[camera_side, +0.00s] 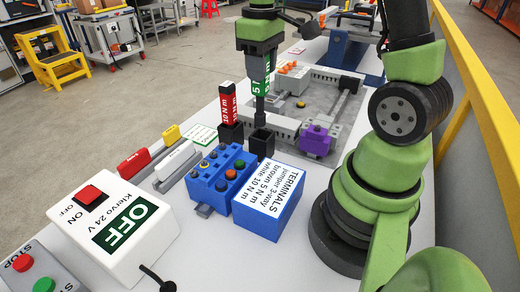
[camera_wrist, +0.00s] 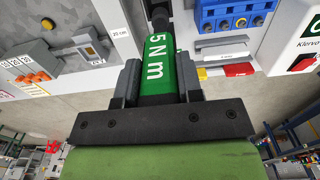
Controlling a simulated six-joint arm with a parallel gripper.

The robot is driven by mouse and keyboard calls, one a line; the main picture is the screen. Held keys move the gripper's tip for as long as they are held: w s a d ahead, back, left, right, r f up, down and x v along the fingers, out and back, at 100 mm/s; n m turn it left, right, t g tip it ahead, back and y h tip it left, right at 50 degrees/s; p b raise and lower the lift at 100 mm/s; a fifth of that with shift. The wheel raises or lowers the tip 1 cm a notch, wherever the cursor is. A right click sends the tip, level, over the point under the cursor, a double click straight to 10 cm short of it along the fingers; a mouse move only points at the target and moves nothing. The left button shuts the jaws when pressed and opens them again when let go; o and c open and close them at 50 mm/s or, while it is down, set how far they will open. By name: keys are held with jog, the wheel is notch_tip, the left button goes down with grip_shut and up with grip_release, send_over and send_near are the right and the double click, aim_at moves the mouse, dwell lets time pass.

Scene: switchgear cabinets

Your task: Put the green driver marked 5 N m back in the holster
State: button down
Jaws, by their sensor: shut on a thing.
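My gripper (camera_side: 259,50) is shut on the green driver (camera_side: 260,86) marked 5 N m and holds it upright, tip down. In the wrist view the green driver (camera_wrist: 157,68) sits between my gripper's two fingers (camera_wrist: 158,85), its label facing the camera. In the side view its dark shaft points down at a black square holster (camera_side: 261,144). The shaft's tip is at or just above the holster's opening; I cannot tell whether it is inside. A red driver (camera_side: 228,103) marked 10 N m stands upright in a dark holster left of it.
A blue terminal block (camera_side: 219,182) and a blue TERMINALS box (camera_side: 268,200) stand in front. A purple part (camera_side: 317,140) is on the grey panel to the right. A white OFF switch box (camera_side: 121,222) is at front left. Red and white pieces lie at left.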

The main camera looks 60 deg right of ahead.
send_over(263, 114)
jog(key=f, duration=0.4)
jog(key=shift+d+f, duration=0.3)
jog(key=shift+w+f, duration=0.1)
jog(key=shift+f, duration=2.65)
jog(key=c, duration=0.8)
grip_release()
